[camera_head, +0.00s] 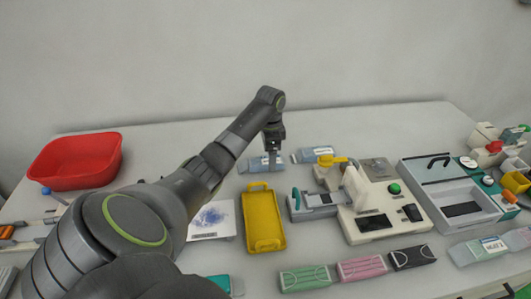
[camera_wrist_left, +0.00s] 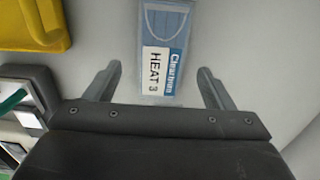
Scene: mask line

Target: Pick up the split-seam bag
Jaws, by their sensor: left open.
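A flat blue bag (camera_head: 256,165) lies near the back of the table, under my left gripper (camera_head: 272,166). In the left wrist view this bag (camera_wrist_left: 167,20) shows a white and blue label reading "HEAT 3". My left gripper (camera_wrist_left: 158,74) is open and empty, its two fingers on either side of the bag's labelled end. I cannot tell the height between fingertips and bag. A second blue bag (camera_head: 314,155) lies just to the right. I cannot see a split seam on either bag. My right gripper is not in view.
A yellow tray (camera_head: 263,219) stands in front of the bag. A sealing machine (camera_head: 372,208) with a green button and a grey bin unit (camera_head: 450,192) stand right. A red bin (camera_head: 77,161) is at the far left. Green, pink and black packs lie in front.

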